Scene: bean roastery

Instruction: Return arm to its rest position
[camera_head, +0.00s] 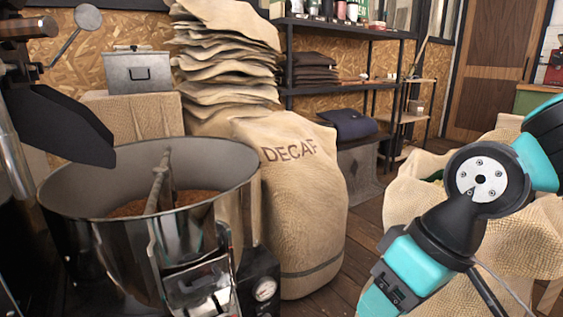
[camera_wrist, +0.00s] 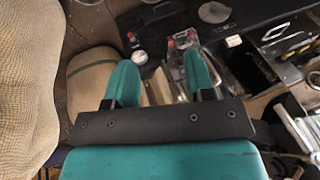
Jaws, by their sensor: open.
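My gripper (camera_wrist: 160,62) shows in the wrist view with its two teal fingers spread apart. Nothing is held between them. In the head view, teal and black links of my arm are bent at the right side, in front of a burlap sack (camera_head: 520,235). The fingers do not show clearly there.
A metal drum (camera_head: 90,225) with brown contents stands at the front left, with a gauge (camera_head: 265,290) beside it. A DECAF sack (camera_head: 300,220) stands in the middle, with stacked sacks (camera_head: 225,60) behind. Shelves (camera_head: 345,90) line the wall. Wooden floor (camera_head: 365,235) shows between the sacks.

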